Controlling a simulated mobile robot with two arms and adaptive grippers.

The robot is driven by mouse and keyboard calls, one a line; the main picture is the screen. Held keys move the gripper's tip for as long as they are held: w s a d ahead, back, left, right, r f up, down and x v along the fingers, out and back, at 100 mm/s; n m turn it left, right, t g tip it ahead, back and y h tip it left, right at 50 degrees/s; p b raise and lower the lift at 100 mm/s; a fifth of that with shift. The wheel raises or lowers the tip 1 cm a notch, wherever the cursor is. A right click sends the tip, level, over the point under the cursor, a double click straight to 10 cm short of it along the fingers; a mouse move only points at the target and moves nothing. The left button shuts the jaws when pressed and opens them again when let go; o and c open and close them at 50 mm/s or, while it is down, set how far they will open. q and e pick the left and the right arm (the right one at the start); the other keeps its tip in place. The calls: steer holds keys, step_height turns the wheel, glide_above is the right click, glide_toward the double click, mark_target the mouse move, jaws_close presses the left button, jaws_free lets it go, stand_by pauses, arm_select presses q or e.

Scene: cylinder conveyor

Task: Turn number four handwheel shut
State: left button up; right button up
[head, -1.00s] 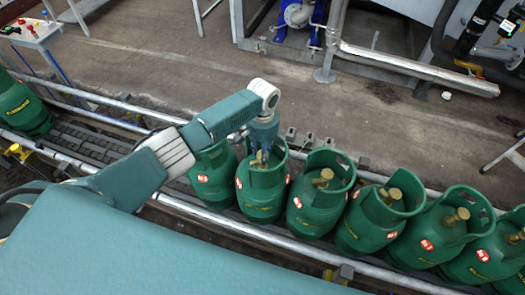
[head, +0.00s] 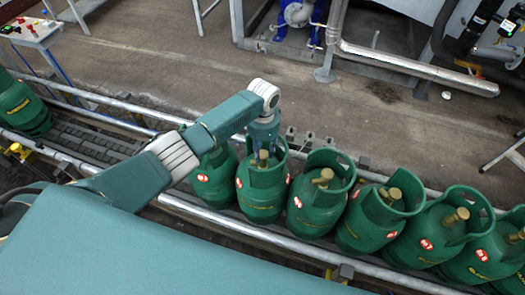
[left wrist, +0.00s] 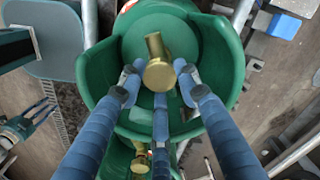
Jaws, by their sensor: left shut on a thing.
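A row of green gas cylinders stands along the conveyor, each with a red and white label and a brass valve inside its collar. My left gripper (left wrist: 160,92) reaches down into the collar of the second cylinder (head: 262,196) of the near row, counted from the left. Its three blue fingers are shut around the brass handwheel (left wrist: 158,66). The left gripper (head: 264,146) hides part of that handwheel in the head view. The cylinder's label (head: 239,183) is too small to read surely. What looks like my right gripper (left wrist: 35,118) shows small at the left wrist view's edge.
Neighbouring cylinders stand close, one on the left (head: 213,182) and one on the right (head: 318,208). The conveyor's front rail (head: 225,222) runs before the row. Another cylinder (head: 20,106) stands far left near a control box (head: 30,32). The floor behind is mostly clear.

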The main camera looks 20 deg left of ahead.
mark_target(265, 154)
arm_select(q)
steer(key=shift+w+d+r+m, duration=0.25)
steer(key=shift+w+r+m, duration=0.05)
steer(key=shift+w, duration=0.05)
steer(key=o, duration=1.2)
steer(key=shift+c, duration=0.2)
steer(key=shift+d+f, duration=0.1)
steer(key=shift+f, duration=0.05)
steer(key=shift+s, duration=0.1)
step_height(265, 154, up, 12)
steer(key=shift+s+f, duration=0.1)
